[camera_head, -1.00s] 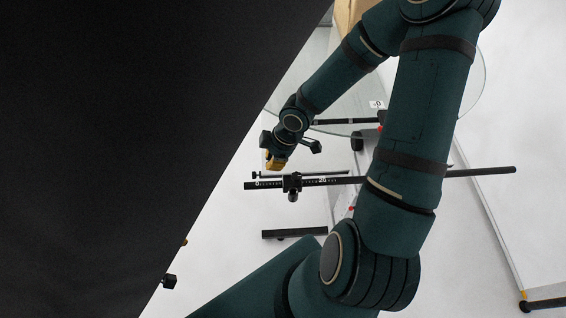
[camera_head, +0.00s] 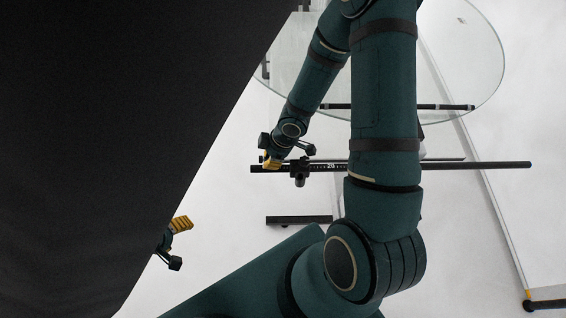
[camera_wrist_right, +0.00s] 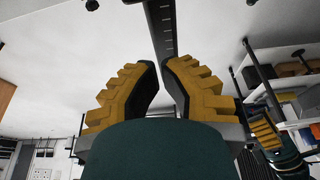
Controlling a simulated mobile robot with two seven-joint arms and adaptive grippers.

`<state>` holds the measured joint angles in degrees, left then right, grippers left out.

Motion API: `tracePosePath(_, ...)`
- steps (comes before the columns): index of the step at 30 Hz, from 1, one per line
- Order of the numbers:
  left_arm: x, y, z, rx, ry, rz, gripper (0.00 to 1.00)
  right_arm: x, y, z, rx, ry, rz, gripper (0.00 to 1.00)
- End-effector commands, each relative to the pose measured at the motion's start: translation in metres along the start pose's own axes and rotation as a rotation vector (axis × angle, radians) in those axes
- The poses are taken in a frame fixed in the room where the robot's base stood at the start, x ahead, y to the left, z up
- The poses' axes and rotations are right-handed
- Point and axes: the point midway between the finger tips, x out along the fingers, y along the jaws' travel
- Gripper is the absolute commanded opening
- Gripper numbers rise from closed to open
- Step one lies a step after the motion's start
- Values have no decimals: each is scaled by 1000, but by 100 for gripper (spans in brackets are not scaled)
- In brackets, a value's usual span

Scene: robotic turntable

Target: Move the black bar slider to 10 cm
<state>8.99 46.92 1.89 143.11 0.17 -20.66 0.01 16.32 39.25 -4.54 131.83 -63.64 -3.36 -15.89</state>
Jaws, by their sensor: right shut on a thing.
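The black bar (camera_head: 455,166) runs level across the middle of the head view, with a white scale along it; the "20" mark shows. The slider (camera_head: 300,173) is a small black block with a knob hanging below the bar, left of the "20". My right gripper (camera_head: 270,161), with yellow fingers, is at the bar's left end, left of the slider. In the right wrist view its fingers (camera_wrist_right: 162,82) are close together, with the dark scaled bar (camera_wrist_right: 160,28) running away between their tips. My left gripper (camera_head: 181,225) shows at lower left, partly hidden by a black surface; its opening is unclear.
A round glass turntable top (camera_head: 470,75) is behind the bar. A large black surface (camera_head: 100,130) covers the left of the head view. My right arm hides part of the bar. Shelves (camera_wrist_right: 285,90) stand at the right of the wrist view.

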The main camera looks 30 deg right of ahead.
Motion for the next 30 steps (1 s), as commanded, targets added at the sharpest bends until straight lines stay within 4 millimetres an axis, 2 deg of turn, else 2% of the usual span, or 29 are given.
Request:
tracePosePath(1,6,-2,1,0,0,0,65,10,0,0,-4,-1,-1,0)
tracePosePath(3,9,-3,1,0,1,-1,65,16,0,2,-3,-2,0,0)
tracePosePath(6,0,0,0,-1,2,-1,65,5,1,15,3,-1,2,0)
tracePosePath(13,-5,2,-1,0,1,1,65,-2,0,34,2,-2,1,0)
tracePosePath(30,-5,2,-1,0,1,1,65,-2,0,37,-1,0,1,0)
